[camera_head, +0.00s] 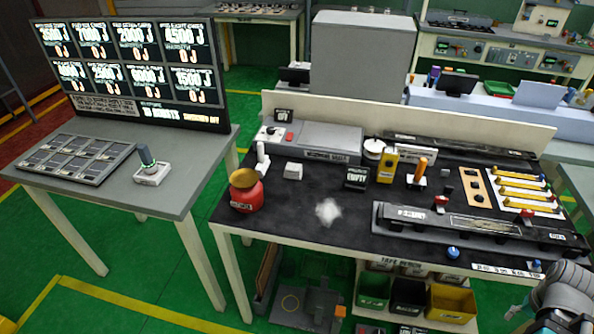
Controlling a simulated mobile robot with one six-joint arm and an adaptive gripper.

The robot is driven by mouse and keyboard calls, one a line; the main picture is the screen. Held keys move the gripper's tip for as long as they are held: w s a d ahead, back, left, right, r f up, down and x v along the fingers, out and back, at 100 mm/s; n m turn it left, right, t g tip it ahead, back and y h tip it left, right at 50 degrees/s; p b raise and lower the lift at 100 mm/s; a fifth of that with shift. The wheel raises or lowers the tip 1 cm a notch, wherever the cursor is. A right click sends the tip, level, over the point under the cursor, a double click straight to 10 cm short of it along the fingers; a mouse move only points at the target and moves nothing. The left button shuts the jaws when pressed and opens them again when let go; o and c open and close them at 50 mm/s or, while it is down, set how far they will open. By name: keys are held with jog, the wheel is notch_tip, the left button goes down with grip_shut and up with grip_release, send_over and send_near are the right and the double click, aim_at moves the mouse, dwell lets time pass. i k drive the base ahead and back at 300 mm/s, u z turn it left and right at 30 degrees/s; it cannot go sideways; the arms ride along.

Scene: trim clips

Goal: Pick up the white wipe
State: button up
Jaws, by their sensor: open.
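The white wipe (328,211) is a small, crumpled, fluffy white piece lying on the black mat of the workbench, left of the middle. It lies in front of the small black sign reading "EMPTY" (356,178) and right of the red pot (246,191). Nothing covers it or touches it. Part of my grey arm shows at the lower right corner, beyond the bench's front right edge and well away from the wipe. I cannot make out my gripper's fingers in this view.
A long dark fixture (480,232) fills the bench's front right. A white block (293,171) is behind the wipe. The mat around the wipe is clear.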

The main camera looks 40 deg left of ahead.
aim_at(292, 171)
jog(key=k, duration=0.75)
jog(key=u, duration=1.1)
jog(key=i, duration=1)
